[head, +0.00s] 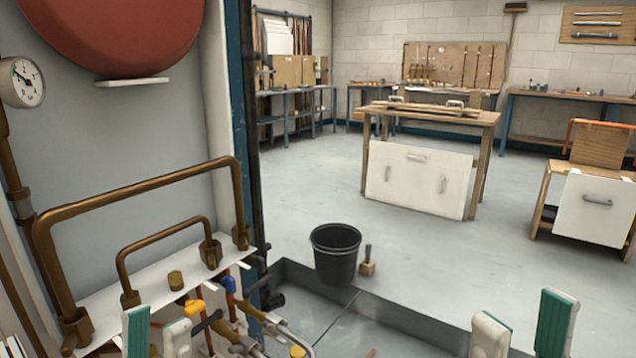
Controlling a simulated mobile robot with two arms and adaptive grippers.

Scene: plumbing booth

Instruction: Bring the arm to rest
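My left gripper (158,332) shows at the bottom left, its two green-and-white fingers standing apart with nothing seen between them. It is in front of the white shelf (150,272) with the copper pipes and valves. My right gripper (522,328) shows at the bottom right, its two fingers also apart and empty, above the grey floor area. Only the fingers show; the rest of both arms is outside the view.
A black bucket (335,255) and a small wooden-block brush (368,264) stand beyond the low dark tray edge (390,305). Bent copper pipes (140,190) rise at the left. A wooden workbench (430,115) stands farther back, with open floor before it.

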